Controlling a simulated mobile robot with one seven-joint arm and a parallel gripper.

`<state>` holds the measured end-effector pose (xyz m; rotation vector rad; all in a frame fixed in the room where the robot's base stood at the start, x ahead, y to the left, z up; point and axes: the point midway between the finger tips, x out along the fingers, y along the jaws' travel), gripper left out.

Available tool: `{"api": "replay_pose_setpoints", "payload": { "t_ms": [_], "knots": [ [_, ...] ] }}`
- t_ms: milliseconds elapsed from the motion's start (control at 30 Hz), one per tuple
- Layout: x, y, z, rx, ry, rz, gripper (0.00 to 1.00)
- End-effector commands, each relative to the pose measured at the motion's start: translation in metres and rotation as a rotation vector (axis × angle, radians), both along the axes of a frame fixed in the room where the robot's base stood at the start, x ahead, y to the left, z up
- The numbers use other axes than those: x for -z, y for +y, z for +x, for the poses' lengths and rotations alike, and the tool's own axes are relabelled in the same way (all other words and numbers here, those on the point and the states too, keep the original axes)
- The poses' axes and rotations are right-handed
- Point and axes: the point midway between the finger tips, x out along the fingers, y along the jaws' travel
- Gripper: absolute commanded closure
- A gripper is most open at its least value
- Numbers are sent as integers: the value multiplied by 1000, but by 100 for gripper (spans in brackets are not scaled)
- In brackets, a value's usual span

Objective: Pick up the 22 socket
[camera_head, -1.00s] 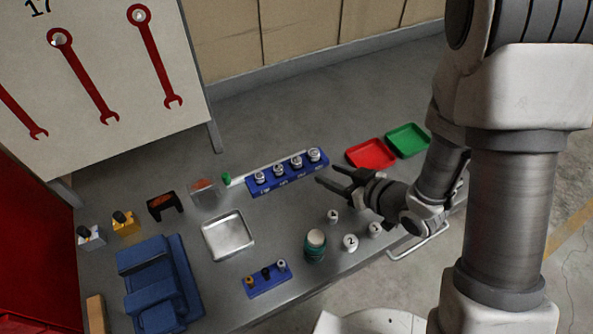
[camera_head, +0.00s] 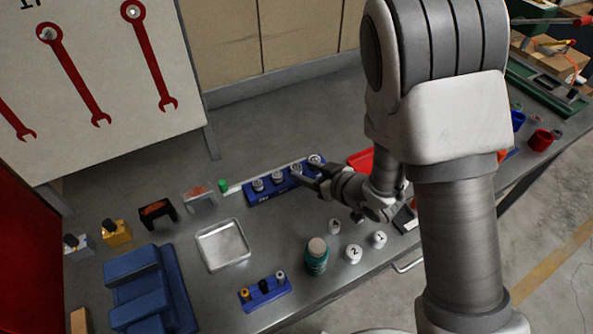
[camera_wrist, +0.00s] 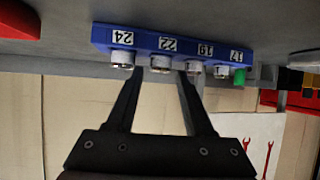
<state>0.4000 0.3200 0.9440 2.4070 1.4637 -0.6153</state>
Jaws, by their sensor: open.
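The 22 socket is a silver cylinder (camera_wrist: 161,64) in the blue socket rack (camera_wrist: 148,39), under the label 22, between the 24 socket (camera_wrist: 122,60) and the 19 socket (camera_wrist: 194,68). The wrist view shows the rack upside down. In the head view the 22 socket (camera_head: 296,169) is second from the right in the rack. My gripper (camera_wrist: 161,72) is open and empty, its two fingertips appearing either side of the 22 socket. In the head view my gripper (camera_head: 304,174) is at the rack's right part. Whether the fingers touch anything cannot be told.
The 17 socket (camera_wrist: 222,72) stands at the rack's other end, by a green piece (camera_head: 223,185). A red tray (camera_head: 360,160) lies right of the rack, partly behind my arm.

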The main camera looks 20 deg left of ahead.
Motion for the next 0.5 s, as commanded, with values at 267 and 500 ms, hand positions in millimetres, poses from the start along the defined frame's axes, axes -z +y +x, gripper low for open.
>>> {"api": "replay_pose_setpoints", "payload": {
  "t_ms": [267, 500],
  "knots": [
    [15, 23, 11, -1, 0, -1, 48],
    [15, 23, 12, 0, -1, -1, 48]
  ]
}}
